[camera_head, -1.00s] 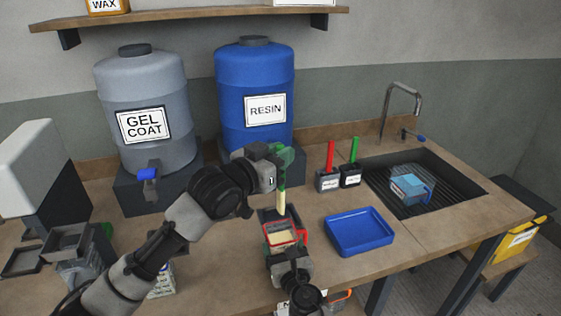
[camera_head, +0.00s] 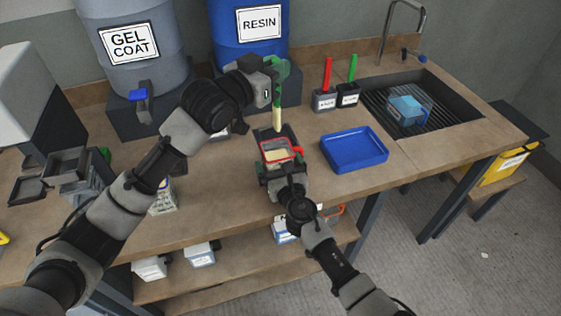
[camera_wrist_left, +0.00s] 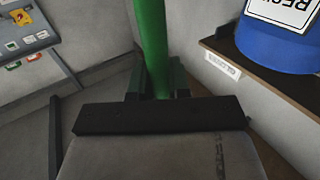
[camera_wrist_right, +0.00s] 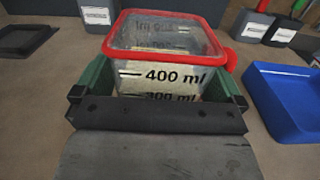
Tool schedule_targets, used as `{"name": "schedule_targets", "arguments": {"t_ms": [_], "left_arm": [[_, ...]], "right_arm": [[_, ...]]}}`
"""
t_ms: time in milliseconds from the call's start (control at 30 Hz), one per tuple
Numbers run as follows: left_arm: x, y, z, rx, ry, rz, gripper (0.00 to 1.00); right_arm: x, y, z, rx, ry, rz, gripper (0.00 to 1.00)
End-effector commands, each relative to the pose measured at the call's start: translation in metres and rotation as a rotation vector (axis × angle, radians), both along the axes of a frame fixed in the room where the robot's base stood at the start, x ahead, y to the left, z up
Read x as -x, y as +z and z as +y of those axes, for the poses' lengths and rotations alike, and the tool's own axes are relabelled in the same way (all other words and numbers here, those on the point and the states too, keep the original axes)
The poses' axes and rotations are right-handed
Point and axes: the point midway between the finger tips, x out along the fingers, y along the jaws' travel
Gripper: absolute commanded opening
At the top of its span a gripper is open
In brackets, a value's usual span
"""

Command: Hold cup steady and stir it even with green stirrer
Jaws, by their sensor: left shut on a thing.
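The green stirrer (camera_head: 278,97) hangs upright from my left gripper (camera_head: 272,76), which is shut on its upper part. Its lower end is pale. In the head view the tip appears above the cup's back rim. The green shaft also fills the top middle of the left wrist view (camera_wrist_left: 153,45). The clear cup (camera_head: 275,155) has a red rim and handle and pale contents. It stands on the bench, and its 400 ml mark faces the right wrist camera (camera_wrist_right: 160,75). My right gripper (camera_wrist_right: 160,90) has its green pads against both sides of the cup.
A blue tray (camera_head: 353,149) lies right of the cup. Holders with a red stirrer (camera_head: 326,75) and another green stirrer (camera_head: 351,70) stand behind it. The sink (camera_head: 415,100) holds a blue-tinted container (camera_head: 407,108). The resin drum (camera_head: 247,55) stands behind my left gripper.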

Motion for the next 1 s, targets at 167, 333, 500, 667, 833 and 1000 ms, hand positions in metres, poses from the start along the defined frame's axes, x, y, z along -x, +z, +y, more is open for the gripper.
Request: {"name": "schedule_targets", "arguments": {"t_ms": [167,333,500,667,833,1000], "left_arm": [[0.000,0.000,0.000,0.000,0.000,0.000,0.00],[0.000,0.000,0.000,0.000,0.000,0.000,0.00],[0.000,0.000,0.000,0.000,0.000,0.000,0.00],[0.000,0.000,0.000,0.000,0.000,0.000,0.00],[0.000,0.000,0.000,0.000,0.000,0.000,0.00],[0.000,0.000,0.000,0.000,0.000,0.000,0.00]], "right_arm": [[0.000,0.000,0.000,0.000,0.000,0.000,1.00],[0.013,-0.001,-0.005,-0.002,0.000,0.002,1.00],[0.046,-0.002,-0.015,0.000,0.001,0.001,1.00],[0.079,-0.001,-0.026,0.001,0.001,0.002,1.00],[0.103,-0.001,-0.034,0.001,0.001,0.002,1.00],[0.113,0.000,-0.037,0.000,0.000,0.001,1.00]]}}
